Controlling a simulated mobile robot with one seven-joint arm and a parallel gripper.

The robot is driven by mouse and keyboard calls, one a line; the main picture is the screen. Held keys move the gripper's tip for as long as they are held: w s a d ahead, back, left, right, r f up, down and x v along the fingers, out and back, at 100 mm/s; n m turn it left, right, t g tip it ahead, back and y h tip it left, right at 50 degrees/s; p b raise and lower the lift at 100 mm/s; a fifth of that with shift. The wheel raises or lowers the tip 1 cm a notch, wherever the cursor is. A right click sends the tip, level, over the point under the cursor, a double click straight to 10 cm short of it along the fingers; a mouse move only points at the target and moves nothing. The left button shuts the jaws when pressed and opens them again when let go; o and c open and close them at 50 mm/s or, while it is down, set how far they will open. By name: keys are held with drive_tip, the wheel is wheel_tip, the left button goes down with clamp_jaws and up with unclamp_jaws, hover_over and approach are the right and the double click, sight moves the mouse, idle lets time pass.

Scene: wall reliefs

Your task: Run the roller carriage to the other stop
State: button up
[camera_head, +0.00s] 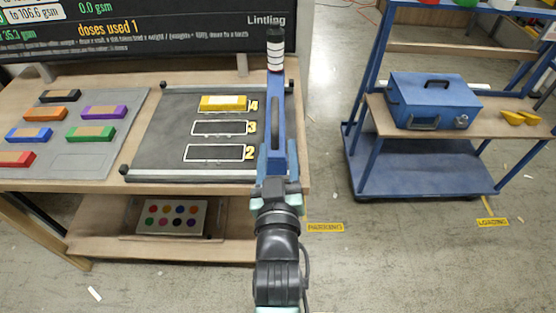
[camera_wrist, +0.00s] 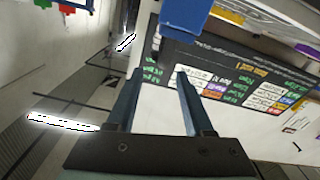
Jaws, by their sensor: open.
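The blue roller carriage (camera_head: 276,105) is a long bar lying across the right end of a dark framed board (camera_head: 160,130). A black-and-white banded grip (camera_head: 275,50) stands at its far end.
Coloured blocks lie on a grey tray (camera_head: 90,130) at left. A yellow block (camera_head: 222,103) sits in slot 4; slots 3 and 2 are empty outlines. A dark screen (camera_head: 150,32) stands behind. A blue cart (camera_head: 420,165) is at right, with clear floor between.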

drive_tip(key=shift+s, duration=1.1)
idle(0.6)
